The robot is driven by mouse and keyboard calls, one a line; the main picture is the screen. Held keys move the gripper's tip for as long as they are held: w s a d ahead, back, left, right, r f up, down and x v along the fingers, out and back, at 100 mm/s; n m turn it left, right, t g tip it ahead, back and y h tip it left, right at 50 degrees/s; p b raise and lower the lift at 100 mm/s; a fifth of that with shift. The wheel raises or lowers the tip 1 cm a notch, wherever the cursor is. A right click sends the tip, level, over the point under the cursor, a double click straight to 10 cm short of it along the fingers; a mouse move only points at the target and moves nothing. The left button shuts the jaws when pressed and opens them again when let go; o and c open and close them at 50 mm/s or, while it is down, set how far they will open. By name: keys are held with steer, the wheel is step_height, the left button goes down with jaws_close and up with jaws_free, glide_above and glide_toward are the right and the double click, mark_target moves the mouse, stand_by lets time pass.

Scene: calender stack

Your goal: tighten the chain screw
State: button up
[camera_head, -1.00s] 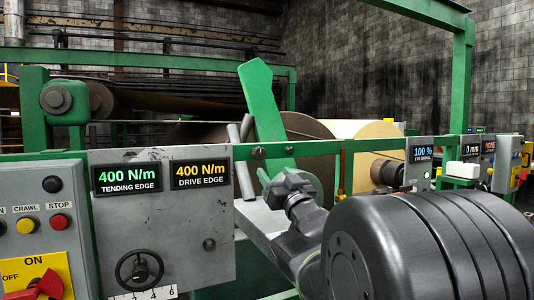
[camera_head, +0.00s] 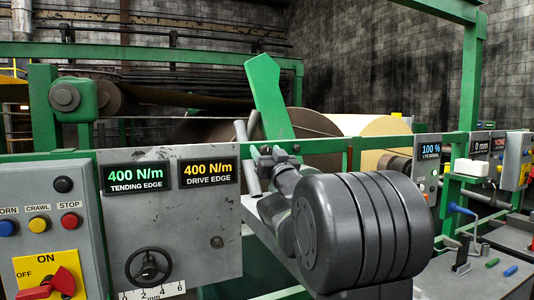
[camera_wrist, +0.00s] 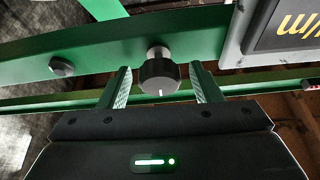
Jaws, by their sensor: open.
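The chain screw appears to be a black knurled knob (camera_wrist: 160,76) with a white mark and a pale collar, on the face of a green beam in the wrist view. My gripper (camera_wrist: 162,88) is open. Its two ridged fingers stand to the left and right of the knob with a visible gap on each side. The depth between the fingertips and the knob is hard to judge. In the head view my gripper (camera_head: 273,160) is at the green rail beside the grey panel, and my arm hides part of that area.
A grey panel (camera_head: 225,228) with two 400 N/m displays and a handwheel (camera_head: 148,266) stands left of my arm. A plain round bolt head (camera_wrist: 62,66) sits left of the knob. A bench with small tools (camera_head: 463,260) is at the lower right. A slanted green lever (camera_head: 268,98) rises behind.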

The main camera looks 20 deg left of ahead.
steer(key=c, duration=1)
steer(key=shift+m, duration=0.4)
